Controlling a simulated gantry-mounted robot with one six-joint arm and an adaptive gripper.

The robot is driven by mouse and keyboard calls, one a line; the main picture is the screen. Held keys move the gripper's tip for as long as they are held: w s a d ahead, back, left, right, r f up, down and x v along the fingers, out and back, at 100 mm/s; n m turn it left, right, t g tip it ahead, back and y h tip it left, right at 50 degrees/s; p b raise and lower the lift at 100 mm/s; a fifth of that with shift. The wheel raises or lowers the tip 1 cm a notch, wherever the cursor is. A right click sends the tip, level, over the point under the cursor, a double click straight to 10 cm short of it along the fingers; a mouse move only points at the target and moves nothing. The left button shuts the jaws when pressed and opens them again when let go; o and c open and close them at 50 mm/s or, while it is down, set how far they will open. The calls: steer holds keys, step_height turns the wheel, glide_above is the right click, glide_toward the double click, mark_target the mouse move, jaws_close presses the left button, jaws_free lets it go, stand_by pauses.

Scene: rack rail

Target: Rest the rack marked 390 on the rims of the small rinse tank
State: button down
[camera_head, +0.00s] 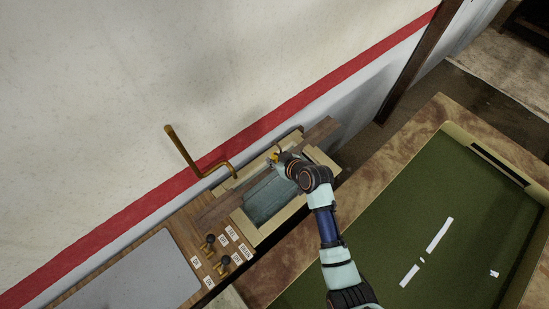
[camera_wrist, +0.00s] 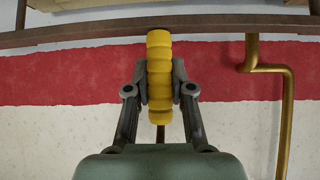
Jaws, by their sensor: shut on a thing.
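My gripper (camera_head: 277,158) is shut on a yellow ridged handle (camera_wrist: 159,55), with one finger on each side of it. A long brown bar (camera_wrist: 75,33) crosses behind the top of the handle and looks like part of the held rack. In the head view a brown plank-like piece (camera_head: 320,132) runs slantwise across the tank, partly hidden by my arm. The small rinse tank (camera_head: 244,227) has cream rims and a grey-blue inside. I cannot tell whether the rack touches the rims. No 390 marking is readable.
A bent brass pipe (camera_head: 181,150) rises by the wall behind the tank. Dark knobs (camera_head: 225,260) and several white labels stand left of the tank, beside a grey panel (camera_head: 130,275). A green-topped table (camera_head: 410,225) with white pieces lies to the right.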

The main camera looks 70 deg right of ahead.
mark_target(274, 169)
steer(key=shift+f+b, duration=2.8)
steer(key=shift+f, duration=1.15)
steer(key=shift+c, duration=0.6)
jaws_free()
steer(key=shift+f, duration=0.1)
steer(key=shift+s, duration=0.1)
steer(key=s+a+p, duration=0.2)
steer(key=s+a, duration=0.1)
steer(key=s, duration=0.3)
steer(key=shift+s+a, duration=0.2)
steer(key=shift+a, duration=0.05)
